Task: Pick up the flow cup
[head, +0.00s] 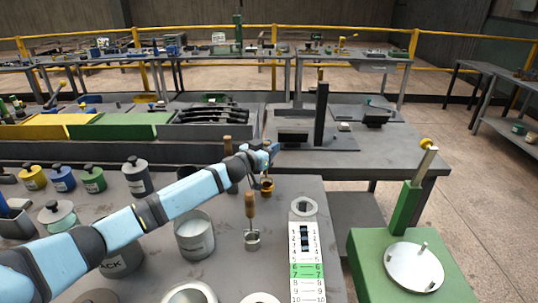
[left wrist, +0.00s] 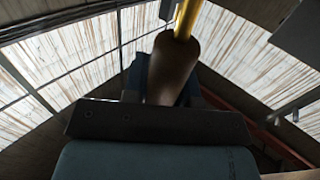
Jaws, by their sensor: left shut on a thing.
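My left gripper (head: 268,152) is in the head view, above the middle of the workbench. It is shut on a flow cup; the small brass-coloured cup (head: 267,187) hangs just below the jaws. In the left wrist view, a brown wooden handle (left wrist: 172,65) with a yellow metal rod (left wrist: 186,18) sits between the fingers. The jaws hide most of the handle in the head view. A second cup, grey metal (head: 251,240) with an upright wooden handle (head: 250,205), stands on the bench nearer to me. My right gripper is not in view.
A grey open can (head: 195,240) stands left of the grey cup. A numbered scale board (head: 305,250) lies to the right. A green stand with a round white plate (head: 414,267) is at the lower right. Several small lidded pots stand at the left.

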